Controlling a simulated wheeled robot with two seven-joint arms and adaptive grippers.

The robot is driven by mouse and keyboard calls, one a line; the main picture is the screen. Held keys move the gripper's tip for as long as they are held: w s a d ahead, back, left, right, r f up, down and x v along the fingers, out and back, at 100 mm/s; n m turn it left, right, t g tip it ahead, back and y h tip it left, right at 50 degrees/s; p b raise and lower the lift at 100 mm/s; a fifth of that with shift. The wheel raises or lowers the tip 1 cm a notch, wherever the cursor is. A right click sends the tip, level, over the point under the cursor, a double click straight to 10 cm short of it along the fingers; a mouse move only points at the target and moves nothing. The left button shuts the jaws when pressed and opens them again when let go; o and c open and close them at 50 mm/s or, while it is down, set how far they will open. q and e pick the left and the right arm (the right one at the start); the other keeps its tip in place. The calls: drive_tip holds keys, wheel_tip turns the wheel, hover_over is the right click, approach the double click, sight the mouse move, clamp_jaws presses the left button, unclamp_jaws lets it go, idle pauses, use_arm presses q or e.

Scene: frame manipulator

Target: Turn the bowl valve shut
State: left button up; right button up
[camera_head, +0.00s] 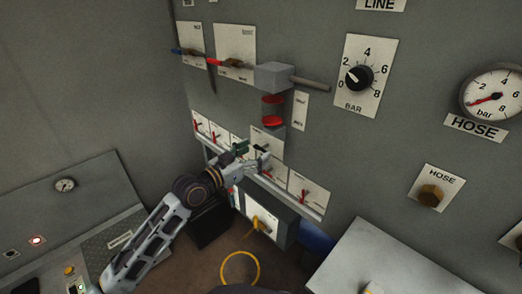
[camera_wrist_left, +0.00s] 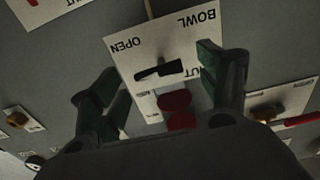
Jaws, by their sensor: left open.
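The bowl valve has a dark handle (camera_wrist_left: 160,70) on a white plate (camera_wrist_left: 130,48) marked BOWL, OPEN and a partly hidden SHUT, upside down in the left wrist view. The handle lies crosswise on the plate, close to level in that view. In the head view its plate (camera_head: 266,139) is below the red bowl, and my gripper covers part of it. My left gripper (camera_head: 257,155) is in front of the plate. In the left wrist view its green-padded fingers (camera_wrist_left: 158,72) are spread, one on each side of the handle, with gaps. My right gripper is out of view.
The red bowl (camera_head: 272,112) hangs under a grey block (camera_head: 273,77) with a rod, just above the valve. Other small valve plates (camera_head: 308,194) line the row on both sides. A gauge (camera_head: 491,97) and BAR knob (camera_head: 359,76) are further right.

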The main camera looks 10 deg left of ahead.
sight(261, 150)
use_arm(q)
drive_tip(key=shift+x, duration=1.6)
drive_tip(key=c, duration=1.1)
